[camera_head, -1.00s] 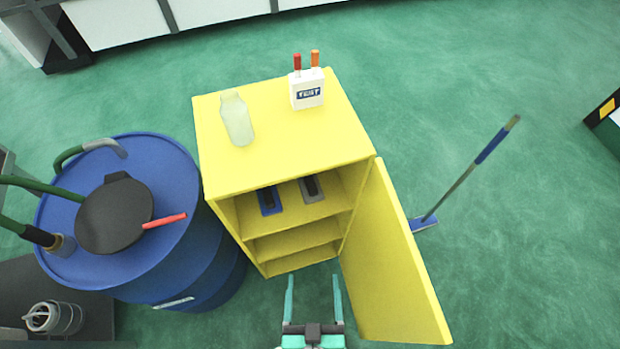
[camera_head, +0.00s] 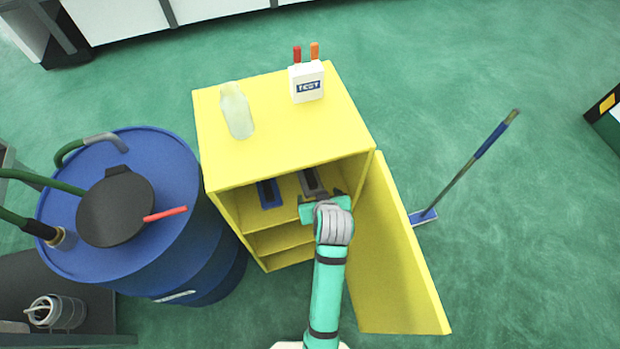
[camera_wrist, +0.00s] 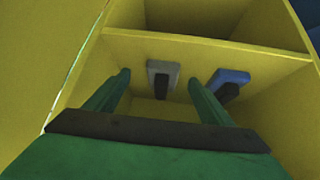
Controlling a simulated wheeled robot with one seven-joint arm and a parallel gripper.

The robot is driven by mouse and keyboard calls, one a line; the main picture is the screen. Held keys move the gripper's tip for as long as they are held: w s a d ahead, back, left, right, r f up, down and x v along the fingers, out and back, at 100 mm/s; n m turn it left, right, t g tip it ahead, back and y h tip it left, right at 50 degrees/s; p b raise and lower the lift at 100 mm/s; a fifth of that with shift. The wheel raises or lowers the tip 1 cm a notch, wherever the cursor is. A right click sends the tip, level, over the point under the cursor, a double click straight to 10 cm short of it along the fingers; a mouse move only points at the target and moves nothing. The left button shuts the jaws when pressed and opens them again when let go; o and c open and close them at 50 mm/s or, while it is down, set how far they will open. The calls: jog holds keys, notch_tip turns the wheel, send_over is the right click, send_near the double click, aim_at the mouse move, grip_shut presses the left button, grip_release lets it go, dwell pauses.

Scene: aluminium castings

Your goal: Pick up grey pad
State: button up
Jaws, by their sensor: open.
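The grey pad (camera_head: 308,178), with a dark strip on it, is on the upper shelf inside the open yellow cabinet (camera_head: 240,165). My gripper (camera_head: 322,194) is at the cabinet opening, just in front of the grey pad, and partly hides it in the head view. In the wrist view the grey pad (camera_wrist: 156,66) appears between and beyond the two open fingers (camera_wrist: 160,78). The fingers look empty, and I see no clear contact with the pad.
A blue pad (camera_head: 266,192) lies left of the grey one. The open yellow door (camera_head: 395,250) stands close to the right of my arm. A bottle (camera_head: 237,112) and a white box (camera_head: 307,85) stand on the cabinet top. A blue barrel (camera_head: 190,240) stands at left.

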jog(key=n+g, duration=0.1)
jog(key=g, duration=0.1)
send_near(311, 176)
jog(key=f, duration=0.1)
jog(key=shift+y, duration=0.4)
jog(key=x, duration=1)
jog(key=shift+w+d+f, duration=0.15)
jog(key=shift+w+f, duration=0.05)
jog(key=shift+w, duration=0.15)
jog(key=shift+c, duration=0.3)
jog(key=c, duration=1.1)
jog(key=shift+r, duration=0.1)
